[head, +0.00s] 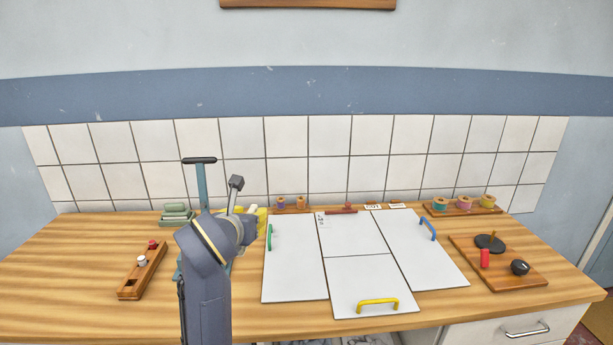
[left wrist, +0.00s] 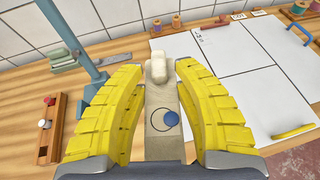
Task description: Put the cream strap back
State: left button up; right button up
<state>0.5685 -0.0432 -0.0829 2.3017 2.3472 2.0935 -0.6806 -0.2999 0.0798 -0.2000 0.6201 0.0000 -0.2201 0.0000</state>
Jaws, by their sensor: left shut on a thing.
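My left gripper (left wrist: 160,72) has thick yellow ridged fingers, closed on a pale cream piece (left wrist: 157,68) that I take to be the cream strap. It sits between the fingertips, and its lower part is hard to make out. Below it in the left wrist view is a flat beige strip (left wrist: 160,140) with a black circle outline and a blue disc (left wrist: 171,118). I cannot tell whether the strip touches the strap. In the head view my left gripper (head: 252,218) is mostly hidden behind my wrist, and the strap cannot be made out.
A teal post (head: 202,188) stands beside my arm, with green blocks (head: 175,213) to its left. A wooden tray (head: 131,285) with small pegs lies at left. White panels (head: 290,275) with coloured handles cover the middle. A board (head: 510,278) with knobs and a spool rack (head: 462,209) are at right.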

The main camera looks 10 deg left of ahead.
pick_arm(q)
jog(key=shift+d+f, duration=0.15)
jog(key=shift+f, duration=0.15)
jog(key=s+a+f+n+g+y, duration=0.1)
jog(key=s+a+n+g+y, duration=0.25)
jog(key=a+n+y, duration=0.4)
jog(key=s+a+f+n+g+y, duration=0.1)
jog(key=s+a+n+g+y, duration=0.3)
jog(key=a, duration=0.7)
jog(key=shift+m+t+h, duration=0.25)
jog(key=shift+t, duration=0.5)
jog(key=f, duration=1.9)
jog(key=shift+s+f, duration=0.25)
jog(key=shift+s, duration=0.1)
jog(key=shift+f, duration=0.65)
